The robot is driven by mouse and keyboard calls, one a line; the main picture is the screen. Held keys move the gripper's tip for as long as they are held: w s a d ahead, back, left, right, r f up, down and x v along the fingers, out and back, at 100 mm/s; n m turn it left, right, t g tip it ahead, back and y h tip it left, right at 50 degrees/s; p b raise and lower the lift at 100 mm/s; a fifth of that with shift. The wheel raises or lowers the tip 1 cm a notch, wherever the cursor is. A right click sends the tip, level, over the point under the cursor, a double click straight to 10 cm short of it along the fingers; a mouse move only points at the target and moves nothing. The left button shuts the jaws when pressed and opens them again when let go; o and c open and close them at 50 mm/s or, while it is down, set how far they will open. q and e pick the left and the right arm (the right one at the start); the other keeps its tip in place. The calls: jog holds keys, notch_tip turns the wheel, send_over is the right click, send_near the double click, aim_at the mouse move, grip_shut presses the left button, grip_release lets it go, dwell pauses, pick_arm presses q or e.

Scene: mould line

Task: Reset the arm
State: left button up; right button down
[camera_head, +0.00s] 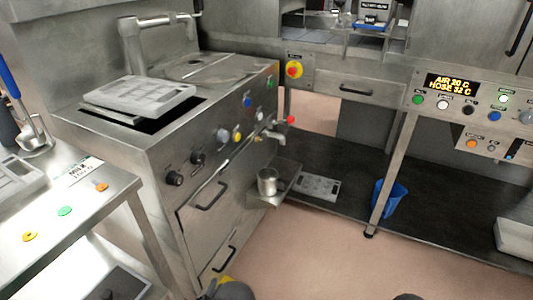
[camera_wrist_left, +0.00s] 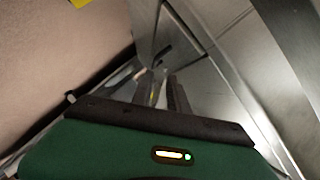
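My left gripper (camera_wrist_left: 160,82) shows in the left wrist view, beyond its dark green housing with a small lit indicator. Its two dark fingers stand a little apart, with background between them and nothing held. Steel panels lie behind and to the right of the fingers, and pinkish floor to the left. I cannot make out the left fingers in the head view; only dark rounded shapes and a yellow patch show at its bottom edge. My right gripper is in neither view.
A steel machine (camera_head: 230,110) with knobs carries a grey mould tray (camera_head: 140,97) on top. A steel pot (camera_head: 269,182) sits on its low shelf. A side table (camera_head: 75,215) stands left, a blue bucket (camera_head: 388,198) right. The floor (camera_head: 320,250) in front is clear.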

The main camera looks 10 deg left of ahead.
pick_arm(q)
notch_tip(320, 180, up, 12)
jog(key=d+n+g, duration=0.1)
jog(key=n+g, duration=0.5)
jog(key=n, duration=0.1)
jog(key=s+d+r+n+g+h+p, duration=0.1)
jog(key=s+d+r+n+g, duration=0.15)
jog(key=s+r, duration=0.65)
jog(key=s+d+r+n+g, duration=0.1)
jog(key=s+r+g, duration=0.3)
jog(key=s+r, duration=0.5)
notch_tip(320, 180, up, 28)
jog(key=s+p, duration=0.1)
jog(key=p, duration=3)
jog(key=shift+a, duration=0.2)
jog(key=shift+m+t, duration=0.25)
